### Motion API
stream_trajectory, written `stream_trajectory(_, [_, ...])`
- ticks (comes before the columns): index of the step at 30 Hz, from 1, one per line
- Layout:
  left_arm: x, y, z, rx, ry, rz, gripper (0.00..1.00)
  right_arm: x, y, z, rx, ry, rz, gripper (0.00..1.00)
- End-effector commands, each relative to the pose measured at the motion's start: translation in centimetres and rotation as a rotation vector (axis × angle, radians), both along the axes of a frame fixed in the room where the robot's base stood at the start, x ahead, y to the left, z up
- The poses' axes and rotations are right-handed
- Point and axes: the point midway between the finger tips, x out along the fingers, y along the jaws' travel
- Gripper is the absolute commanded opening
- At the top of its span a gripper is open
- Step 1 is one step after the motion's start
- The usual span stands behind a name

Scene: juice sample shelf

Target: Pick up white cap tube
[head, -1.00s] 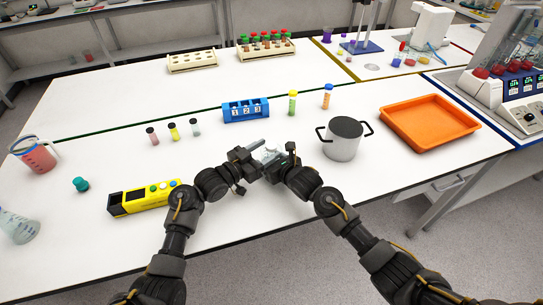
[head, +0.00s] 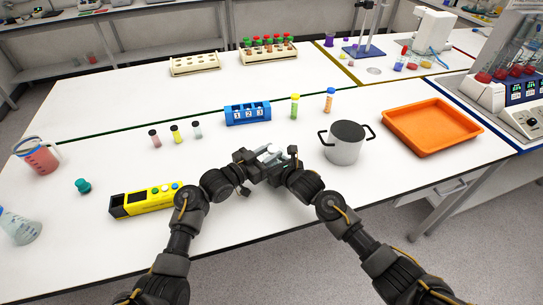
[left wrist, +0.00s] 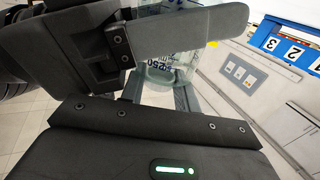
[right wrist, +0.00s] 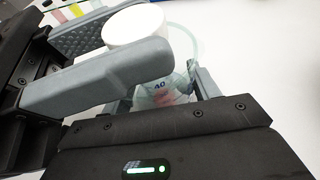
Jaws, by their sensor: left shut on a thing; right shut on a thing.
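My left gripper (head: 264,153) and right gripper (head: 288,158) are close together, over the front of the white table. In the right wrist view, a white cap (right wrist: 136,24) sits between the fingers of my right gripper (right wrist: 120,48). The body under it is hidden, so I cannot tell whether it is a tube. A clear graduated vessel (right wrist: 163,92) with a wide round rim is just beyond it. The left wrist view also shows the clear vessel (left wrist: 160,72), partly behind a finger of my left gripper (left wrist: 205,38), which is shut on it.
A blue numbered rack (head: 247,113) stands beyond the grippers. A pot (head: 345,145) is close on the right, before an orange tray (head: 430,127). Three small tubes (head: 175,134) and a yellow box (head: 148,199) are on the left.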

Motion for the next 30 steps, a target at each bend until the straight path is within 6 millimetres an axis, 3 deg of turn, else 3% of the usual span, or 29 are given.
stream_trajectory(11, [0.0,0.0,1.9,0.0,-0.004,-0.001,0.08,0.0,0.0,-0.1,-0.001,0.002,0.001,0.33])
stream_trajectory(30, [0.0,0.0,8.2,0.001,-0.003,0.0,0.08,-0.1,0.0,-0.1,-0.001,0.002,0.001,0.33])
